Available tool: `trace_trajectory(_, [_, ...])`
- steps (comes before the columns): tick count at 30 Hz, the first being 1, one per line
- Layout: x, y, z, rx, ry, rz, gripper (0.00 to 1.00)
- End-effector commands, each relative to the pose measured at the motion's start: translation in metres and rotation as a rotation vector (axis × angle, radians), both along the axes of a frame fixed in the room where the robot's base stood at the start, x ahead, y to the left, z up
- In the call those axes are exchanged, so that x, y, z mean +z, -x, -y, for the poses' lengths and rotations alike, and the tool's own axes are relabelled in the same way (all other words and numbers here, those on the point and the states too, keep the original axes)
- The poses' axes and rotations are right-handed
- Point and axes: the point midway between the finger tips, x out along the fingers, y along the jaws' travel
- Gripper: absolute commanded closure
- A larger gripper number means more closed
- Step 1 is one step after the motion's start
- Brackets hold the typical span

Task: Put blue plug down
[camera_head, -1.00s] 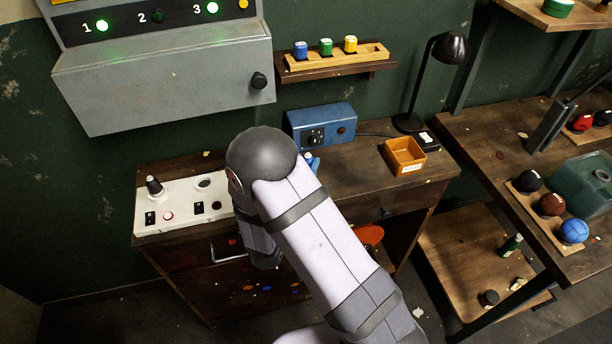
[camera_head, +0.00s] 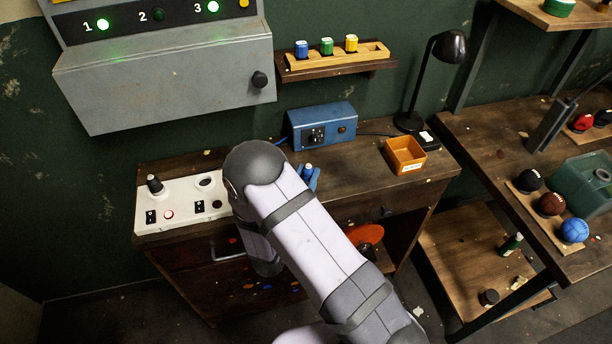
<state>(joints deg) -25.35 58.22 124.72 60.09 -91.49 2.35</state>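A small blue shape with a pale tip (camera_head: 309,176) shows just right of my arm, over the desk top. I cannot tell whether it is the blue plug, part of my gripper, or both together. My arm hides the rest of that spot, and no clear pair of fingertips shows. A blue cable (camera_head: 281,142) runs from the left side of the blue box (camera_head: 322,124) toward the area behind my arm.
An orange tray (camera_head: 404,155) and a black lamp (camera_head: 447,48) stand at the desk's right. A wall rack (camera_head: 372,55) holds blue, green and yellow pieces. Lamps 1 and 3 on the grey cabinet (camera_head: 165,75) glow green; lamp 2 is dark. Desk space left of the tray is clear.

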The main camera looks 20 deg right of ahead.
Motion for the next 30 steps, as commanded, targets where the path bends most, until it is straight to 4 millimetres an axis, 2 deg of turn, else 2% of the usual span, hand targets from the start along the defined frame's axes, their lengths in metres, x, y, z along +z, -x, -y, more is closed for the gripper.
trace_trajectory(1, [0.0,0.0,0.0,0.0,-0.001,-0.001,0.62])
trace_trajectory(2, [0.0,0.0,0.0,0.0,-0.001,-0.001,0.55])
trace_trajectory(16, [0.003,0.002,-0.002,0.002,0.0,-0.001,0.55])
trace_trajectory(20, [0.001,0.014,-0.012,0.005,0.001,-0.002,0.55])
trace_trajectory(30, [0.001,0.061,-0.044,0.007,-0.001,-0.001,0.55])
